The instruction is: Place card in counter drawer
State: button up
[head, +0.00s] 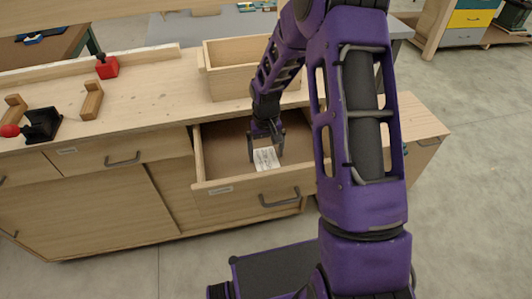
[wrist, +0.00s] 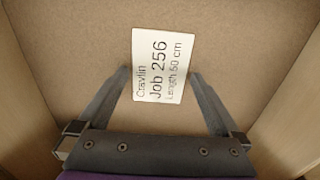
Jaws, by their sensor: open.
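A white card (wrist: 162,66) printed "Cravlin, Job 256, Length 50 cm" shows in the wrist view against the brown drawer bottom. In the head view the card (head: 266,159) is inside the open counter drawer (head: 255,188). My gripper (head: 265,147) reaches down into the drawer. In the wrist view the fingers of my gripper (wrist: 160,76) are spread, one on each side of the card's lower part, with gaps between them and the card. Whether the card lies flat on the bottom is hard to tell.
The wooden counter (head: 150,105) carries an open wooden box (head: 235,75) behind the drawer. A red block (head: 107,67) and a black tool with a red knob (head: 40,125) stand at left. Drawer walls (wrist: 25,85) are close on both sides of my gripper.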

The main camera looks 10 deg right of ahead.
aim_at(266, 160)
notch_tip(266, 160, up, 12)
jog(key=p, duration=0.1)
jog(key=shift+f+p, duration=0.2)
jog(key=shift+p, duration=0.15)
